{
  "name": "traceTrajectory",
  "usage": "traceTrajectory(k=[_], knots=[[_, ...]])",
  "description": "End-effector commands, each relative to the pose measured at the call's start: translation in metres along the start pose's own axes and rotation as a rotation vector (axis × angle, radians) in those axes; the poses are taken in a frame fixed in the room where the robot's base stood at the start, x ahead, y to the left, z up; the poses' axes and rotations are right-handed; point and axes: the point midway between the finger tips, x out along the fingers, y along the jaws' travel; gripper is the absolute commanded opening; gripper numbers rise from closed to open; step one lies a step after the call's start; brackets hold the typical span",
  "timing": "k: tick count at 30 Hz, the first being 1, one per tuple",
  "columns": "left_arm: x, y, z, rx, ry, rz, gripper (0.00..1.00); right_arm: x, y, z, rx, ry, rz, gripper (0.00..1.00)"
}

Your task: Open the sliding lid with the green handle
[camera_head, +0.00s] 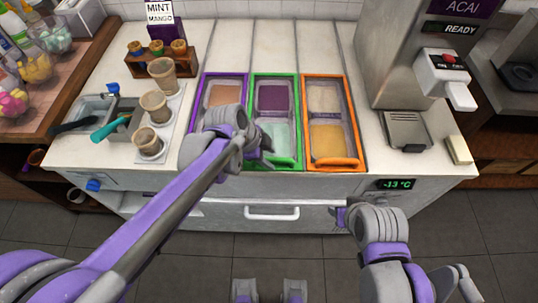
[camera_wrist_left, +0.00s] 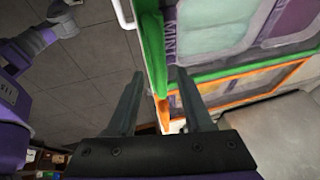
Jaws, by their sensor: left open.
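The green-framed lid (camera_head: 298,120) lies in the middle of the counter. Its pane shows a purple tub behind and a pale mint tub in front, and its green handle (camera_head: 285,166) runs along the front edge. My left gripper (camera_head: 264,153) is open and empty over the lid's front left part, hiding some of it. In the left wrist view, its open fingers (camera_wrist_left: 160,78) point at the green front edge (camera_wrist_left: 153,48), which shows between and beyond the fingertips. Contact cannot be told. My right gripper (camera_head: 343,214) hangs in front of the counter; its jaws are unclear.
A purple-framed lid (camera_head: 191,132) lies to the left and an orange-framed lid (camera_head: 333,162) to the right. Cups (camera_head: 154,106) stand on the left, and a dispenser (camera_head: 444,80) stands on the right. A white drawer handle (camera_head: 272,213) is below the counter front.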

Motion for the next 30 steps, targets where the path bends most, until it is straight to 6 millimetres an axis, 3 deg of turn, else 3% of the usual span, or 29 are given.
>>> traceTrajectory(k=[1, 9, 30], knots=[[-0.0001, 0.0001, 0.0, 0.0, 0.0, 0.0, 0.47, 0.0, 0.0, 0.0, 0.0, 0.0, 0.0, 0.5], [-0.0003, 0.0001, 0.0, 0.0, 0.0, 0.0, 0.0, 0.0, 0.0, 0.0, 0.0, 0.0, 0.0, 0.5], [-0.0004, 0.0001, 0.0001, 0.0, 0.0, 0.0, 0.0, 0.0, 0.0, 0.0, 0.0, 0.0, 0.0, 0.5]])
